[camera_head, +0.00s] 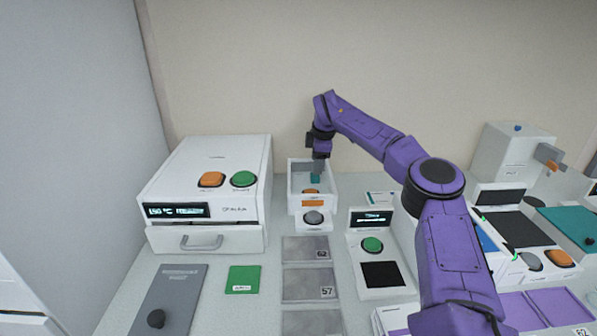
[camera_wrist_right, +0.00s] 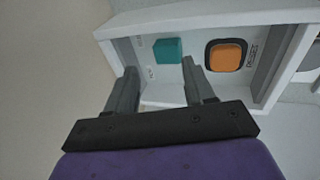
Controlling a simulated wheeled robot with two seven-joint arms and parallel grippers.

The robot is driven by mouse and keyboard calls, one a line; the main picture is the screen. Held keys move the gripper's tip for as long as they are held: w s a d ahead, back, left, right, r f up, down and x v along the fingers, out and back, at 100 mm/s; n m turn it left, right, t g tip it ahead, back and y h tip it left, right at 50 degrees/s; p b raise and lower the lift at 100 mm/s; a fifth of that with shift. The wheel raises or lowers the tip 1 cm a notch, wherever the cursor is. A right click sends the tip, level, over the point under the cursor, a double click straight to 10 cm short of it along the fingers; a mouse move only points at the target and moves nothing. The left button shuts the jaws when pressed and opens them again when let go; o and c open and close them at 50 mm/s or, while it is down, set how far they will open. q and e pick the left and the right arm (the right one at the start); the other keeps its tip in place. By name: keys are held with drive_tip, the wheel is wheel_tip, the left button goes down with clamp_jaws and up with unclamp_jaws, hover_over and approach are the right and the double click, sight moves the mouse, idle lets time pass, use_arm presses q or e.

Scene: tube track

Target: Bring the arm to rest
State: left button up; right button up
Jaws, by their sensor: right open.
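My right arm (camera_head: 445,235) is purple and reaches from the lower right across the bench to a small white open-topped box (camera_head: 296,178). My right gripper (camera_head: 317,170) points down into this box. In the right wrist view the right gripper (camera_wrist_right: 160,85) has its two grey fingers apart, with nothing between them. A teal block (camera_wrist_right: 167,50) lies in the white box beyond the fingertips, beside an orange button (camera_wrist_right: 226,54). The teal block also shows just below the gripper in the head view (camera_head: 315,180). My left gripper is not in view.
A white oven-like machine (camera_head: 205,190) with orange and green buttons stands left of the box. Grey plates (camera_head: 305,250) lie in front. A white device with a green button (camera_head: 372,245) stands to the right, and more equipment (camera_head: 510,155) fills the far right.

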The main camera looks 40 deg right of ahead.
wheel_tip(320, 180, up, 3)
drive_tip(key=shift+r+p, duration=0.2)
drive_tip(key=shift+p, duration=0.5)
drive_tip(key=shift+f, duration=0.1)
